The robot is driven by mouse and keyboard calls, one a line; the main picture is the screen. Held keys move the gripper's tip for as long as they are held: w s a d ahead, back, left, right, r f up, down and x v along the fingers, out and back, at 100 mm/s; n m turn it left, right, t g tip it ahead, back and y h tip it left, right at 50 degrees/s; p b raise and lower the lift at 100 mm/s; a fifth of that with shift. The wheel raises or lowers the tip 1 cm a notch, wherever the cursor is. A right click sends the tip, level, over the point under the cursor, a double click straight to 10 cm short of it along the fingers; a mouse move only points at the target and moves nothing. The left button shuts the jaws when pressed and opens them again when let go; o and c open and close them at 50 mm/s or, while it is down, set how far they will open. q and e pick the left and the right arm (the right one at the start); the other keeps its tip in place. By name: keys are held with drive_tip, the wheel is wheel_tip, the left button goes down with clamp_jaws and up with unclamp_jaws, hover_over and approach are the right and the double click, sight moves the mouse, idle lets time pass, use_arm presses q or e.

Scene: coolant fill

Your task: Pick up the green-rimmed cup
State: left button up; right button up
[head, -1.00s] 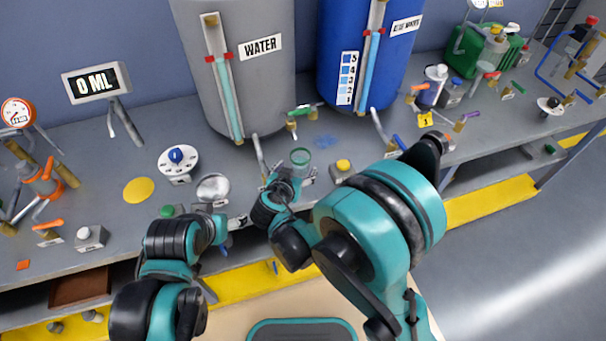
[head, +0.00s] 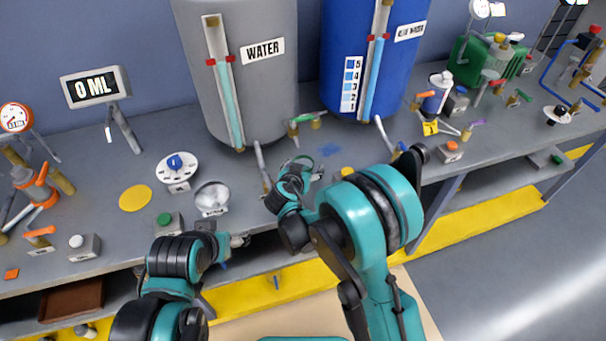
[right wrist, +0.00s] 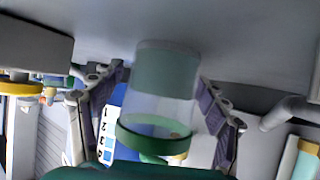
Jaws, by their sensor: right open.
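The green-rimmed cup (head: 304,160) stands on the grey bench in front of the water tanks, mostly hidden by my right gripper (head: 298,178) in the head view. In the right wrist view the clear cup (right wrist: 165,95) appears upside down, its green rim toward the bottom of the picture. My right gripper (right wrist: 160,112) is open, with one finger on each side of the cup; small gaps seem to show beside it. My left gripper (head: 240,240) is at the bench's front edge, small and partly hidden, so its jaws cannot be judged.
A grey water tank (head: 265,90) and a blue tank (head: 345,60) stand behind the cup, with taps and pipes close by. A round silver dish (head: 211,196) and a green button box (head: 168,222) are to the left. A yellow-button box is partly hidden at the right.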

drive_tip(key=shift+w+d+f, duration=0.15)
drive_tip(key=shift+w+f, duration=0.15)
drive_tip(key=shift+w, duration=0.15)
drive_tip(key=shift+r, duration=0.1)
drive_tip(key=c, duration=1.4)
drive_tip(key=shift+c, duration=0.3)
drive_tip(key=shift+r+p, duration=0.3)
drive_tip(key=shift+r, duration=0.2)
drive_tip(key=r+p, duration=0.1)
drive_tip(key=r, duration=0.1)
drive_tip(key=r+p, duration=0.1)
drive_tip(key=r, duration=0.1)
drive_tip(key=shift+d, duration=0.4)
drive_tip(key=shift+c, duration=0.2)
drive_tip(key=d+r+p, duration=0.3)
drive_tip(key=d+r, duration=0.3)
drive_tip(key=d, duration=0.4)
drive_tip(key=shift+s+d+p, duration=0.15)
drive_tip(key=shift+d+p, duration=0.15)
drive_tip(key=shift+d, duration=0.1)
